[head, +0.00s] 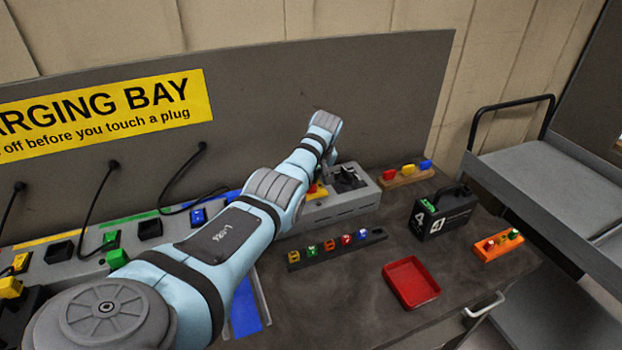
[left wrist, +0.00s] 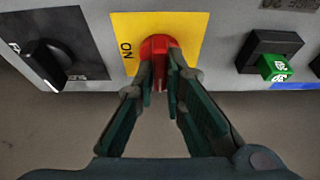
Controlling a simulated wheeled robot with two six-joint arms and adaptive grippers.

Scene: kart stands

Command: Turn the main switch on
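The main switch (left wrist: 160,46) is a red knob on a yellow plate (left wrist: 199,27) with the word ON printed to its left. Its red grip stands upright in the left wrist view, not toward the ON mark. My left gripper (left wrist: 168,78) has its two dark fingers on either side of this grip, close against it. In the head view a little of the yellow plate and red knob (head: 314,190) shows beside my left arm; the arm hides most of the left gripper there. My right gripper is in neither view.
A black rotary knob (left wrist: 46,62) is left of the switch and a socket with a green plug (left wrist: 275,67) right. On the bench are a row of coloured plugs (head: 330,247), a red tray (head: 411,283), a black case (head: 443,214) and an orange block (head: 498,245).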

